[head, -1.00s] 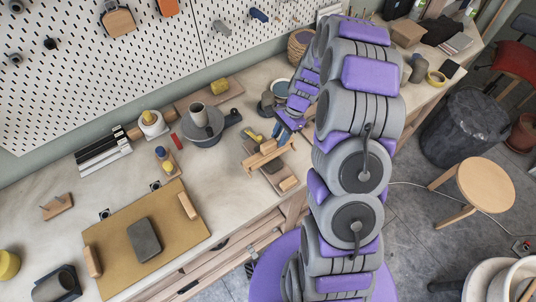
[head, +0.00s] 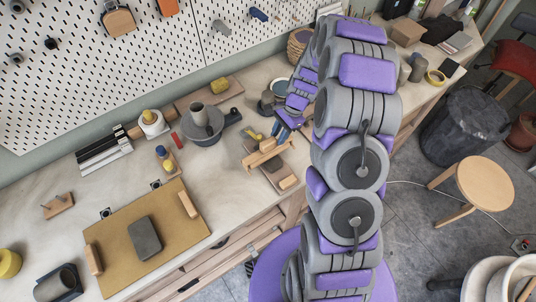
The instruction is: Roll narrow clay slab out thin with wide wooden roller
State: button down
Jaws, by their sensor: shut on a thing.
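A dark grey clay slab (head: 145,237) lies flat on a tan board (head: 122,215) at the lower left of the bench. One short wooden strip (head: 188,205) and another (head: 95,260) lie along the board's sides. My gripper (head: 276,138) is at the centre of the view, far to the right of the slab. It is shut on a pale wooden roller (head: 262,157), which is over a small stand (head: 270,173) on the bench. The fingertips are small and partly hidden, so the exact grip point is unclear.
A grey bowl (head: 203,130) with a cup in it stands between the gripper and the wall. A small bottle (head: 161,152) stands behind the board. A dark cradle with a cylinder (head: 58,283) is at front left. Bare bench lies between board and stand.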

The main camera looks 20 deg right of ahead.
jog(key=shift+w, duration=0.1)
jog(key=w, duration=0.1)
jog(key=w+p, duration=0.1)
jog(key=shift+w+a, duration=0.4)
jog(key=shift+f+p, duration=0.15)
jog(key=shift+p, duration=0.35)
dwell(1.2)
jog(key=shift+s, duration=0.15)
jog(key=shift+s+d, duration=0.25)
jog(key=shift+s, duration=0.45)
jog(key=shift+s+d, duration=0.2)
jog(key=shift+s, duration=0.5)
jog(key=shift+s+d, duration=0.25)
jog(key=shift+s, duration=0.45)
